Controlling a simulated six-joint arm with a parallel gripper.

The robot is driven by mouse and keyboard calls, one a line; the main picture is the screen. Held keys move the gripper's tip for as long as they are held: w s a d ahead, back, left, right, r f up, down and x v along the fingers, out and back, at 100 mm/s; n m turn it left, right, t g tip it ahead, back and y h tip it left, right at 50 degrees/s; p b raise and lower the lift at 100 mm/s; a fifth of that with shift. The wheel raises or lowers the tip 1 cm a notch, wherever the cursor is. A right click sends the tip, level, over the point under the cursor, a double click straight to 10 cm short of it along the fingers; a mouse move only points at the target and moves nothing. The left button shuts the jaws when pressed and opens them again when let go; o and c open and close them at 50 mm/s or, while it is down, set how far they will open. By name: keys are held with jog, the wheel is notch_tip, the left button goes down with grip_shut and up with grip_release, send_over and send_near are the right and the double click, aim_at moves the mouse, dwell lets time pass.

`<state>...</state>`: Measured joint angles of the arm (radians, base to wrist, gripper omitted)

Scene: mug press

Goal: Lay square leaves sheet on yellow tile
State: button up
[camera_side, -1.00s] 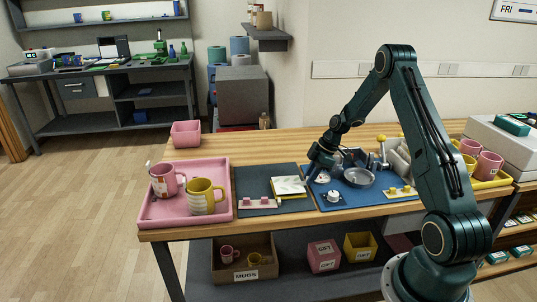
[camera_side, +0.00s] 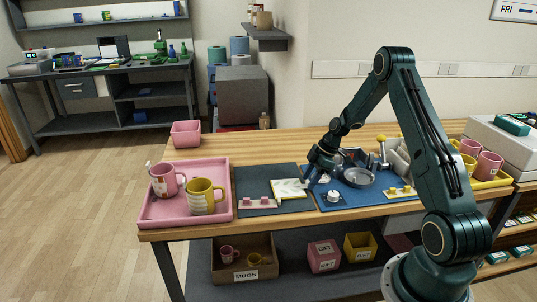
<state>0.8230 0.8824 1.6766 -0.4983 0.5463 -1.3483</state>
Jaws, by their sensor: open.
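A pale, square sheet (camera_side: 289,187) lies on the dark mat area in the middle of the table, with a thin yellow edge showing around it. That edge looks like the yellow tile (camera_side: 279,197) under the sheet; the sheet covers nearly all of it. The print on the sheet is too small to make out as leaves. My gripper (camera_side: 308,183) is open, low at the right edge of the sheet. I cannot tell whether its fingertips touch the sheet.
A dark mat (camera_side: 248,181) carries a pale strip with pink pegs (camera_side: 258,203). A pink tray (camera_side: 219,214) with two mugs stands left. A blue mat (camera_side: 372,198) with a press, a round dish (camera_side: 358,177) and a yellow-pegged strip lies right. A pink bin (camera_side: 186,134) stands behind.

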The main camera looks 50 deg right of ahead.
jog(key=shift+r, duration=0.15)
jog(key=v, duration=1.3)
jog(key=shift+d+r, duration=0.2)
jog(key=shift+r, duration=0.05)
jog(key=shift+s+a, duration=0.1)
jog(key=shift+a, duration=0.05)
jog(key=s+a+r+m+h, duration=0.1)
jog(key=a+r+m, duration=0.1)
jog(key=a+r, duration=0.65)
jog(key=s+a+r+m+h, duration=0.1)
jog(key=a+r+m, duration=0.1)
jog(key=a+r, duration=0.65)
jog(key=s+a+m+t+h, duration=0.1)
jog(key=s+a+m, duration=0.4)
jog(key=s+a, duration=1)
jog(key=s+t, duration=0.1)
jog(key=s, duration=0.1)
jog(key=shift+s, duration=0.4)
